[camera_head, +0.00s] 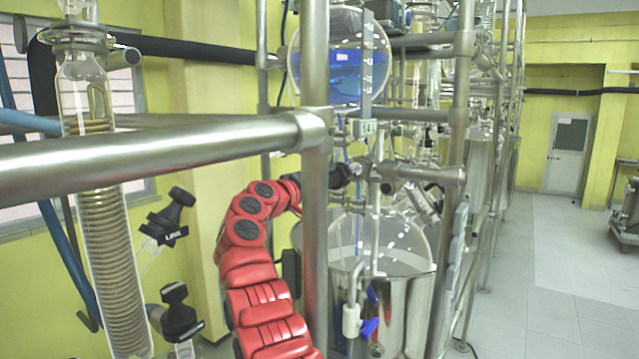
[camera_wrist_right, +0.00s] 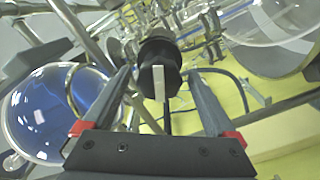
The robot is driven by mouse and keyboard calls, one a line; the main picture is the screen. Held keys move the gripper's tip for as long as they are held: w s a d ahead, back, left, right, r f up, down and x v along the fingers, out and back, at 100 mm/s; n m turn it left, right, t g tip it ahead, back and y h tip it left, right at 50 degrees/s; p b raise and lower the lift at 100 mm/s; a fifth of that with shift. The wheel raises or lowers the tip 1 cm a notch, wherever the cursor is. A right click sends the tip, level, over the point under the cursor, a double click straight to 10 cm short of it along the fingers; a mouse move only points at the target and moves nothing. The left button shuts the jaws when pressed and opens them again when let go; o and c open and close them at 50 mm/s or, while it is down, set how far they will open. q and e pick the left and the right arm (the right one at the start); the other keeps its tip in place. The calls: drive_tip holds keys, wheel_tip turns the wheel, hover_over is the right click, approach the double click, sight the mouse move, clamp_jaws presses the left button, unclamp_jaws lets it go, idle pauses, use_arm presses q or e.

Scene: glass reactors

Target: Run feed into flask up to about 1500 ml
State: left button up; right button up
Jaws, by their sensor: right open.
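A round glass vessel (camera_head: 345,58) partly filled with blue liquid hangs at the upper middle of the head view; it is also at the left of the wrist view (camera_wrist_right: 55,112). Below it, a clear flask (camera_head: 390,243) sits in a steel bath (camera_head: 408,295); I see no blue liquid in it. A black valve knob (camera_wrist_right: 158,65) with a white bar lies between the open fingers of my right gripper (camera_wrist_right: 158,82); contact cannot be told. In the head view my right gripper (camera_head: 342,176) is largely hidden by the steel post. My left gripper is out of view.
A thick steel rail (camera_head: 150,155) and upright post (camera_head: 315,200) stand close in front of the vessels. Black-handled valves (camera_head: 168,218) and a coil condenser (camera_head: 105,225) are at left. Open floor (camera_head: 550,290) lies at right.

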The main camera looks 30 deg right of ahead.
drive_tip(key=b+v, duration=0.4)
drive_tip(key=v, duration=0.8)
drive_tip(key=shift+b, duration=0.35)
